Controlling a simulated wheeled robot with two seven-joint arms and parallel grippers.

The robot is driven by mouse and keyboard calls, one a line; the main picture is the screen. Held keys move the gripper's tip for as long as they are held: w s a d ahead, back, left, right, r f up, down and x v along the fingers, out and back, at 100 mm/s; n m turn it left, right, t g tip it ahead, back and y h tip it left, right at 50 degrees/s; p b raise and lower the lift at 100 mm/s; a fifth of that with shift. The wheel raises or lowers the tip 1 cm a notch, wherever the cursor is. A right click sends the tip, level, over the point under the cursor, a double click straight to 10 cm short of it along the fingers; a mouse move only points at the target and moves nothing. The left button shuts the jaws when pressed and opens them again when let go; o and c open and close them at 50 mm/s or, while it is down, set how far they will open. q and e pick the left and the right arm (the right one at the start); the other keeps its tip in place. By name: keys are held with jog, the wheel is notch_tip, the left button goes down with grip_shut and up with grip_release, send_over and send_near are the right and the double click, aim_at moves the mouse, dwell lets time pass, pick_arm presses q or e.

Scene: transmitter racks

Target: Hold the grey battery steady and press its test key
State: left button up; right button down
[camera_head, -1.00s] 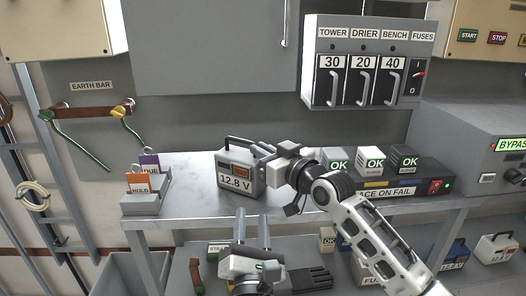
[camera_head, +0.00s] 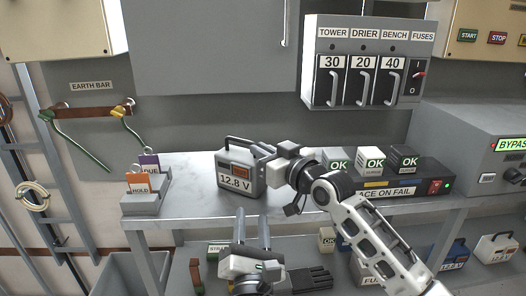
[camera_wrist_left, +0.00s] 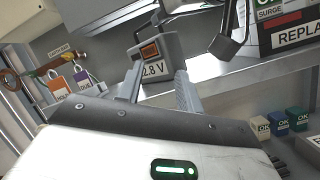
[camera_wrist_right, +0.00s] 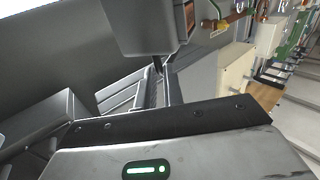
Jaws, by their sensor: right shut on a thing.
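The grey battery (camera_head: 227,182) stands upright on the grey bench, with a black handle and a "12.8 V" label. An orange panel (camera_head: 240,170) is on its front; I cannot make out which part is the test key. My right gripper (camera_head: 266,163) is shut on the battery at its right side; its fingers are partly hidden. In the right wrist view the battery (camera_wrist_right: 150,28) hangs over the fingertips. My left gripper (camera_head: 252,222) is open and empty, below and in front of the bench edge. In the left wrist view the battery (camera_wrist_left: 168,70) is beyond its parted fingers.
A tag holder (camera_head: 146,203) with orange and purple tags stands left of the battery. Several OK blocks (camera_head: 375,160) sit on a dark unit at the right. My right arm crosses the bench front. A lower shelf holds more items. Bench between tag holder and battery is clear.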

pick_arm(q)
grip_shut()
dwell(1.7)
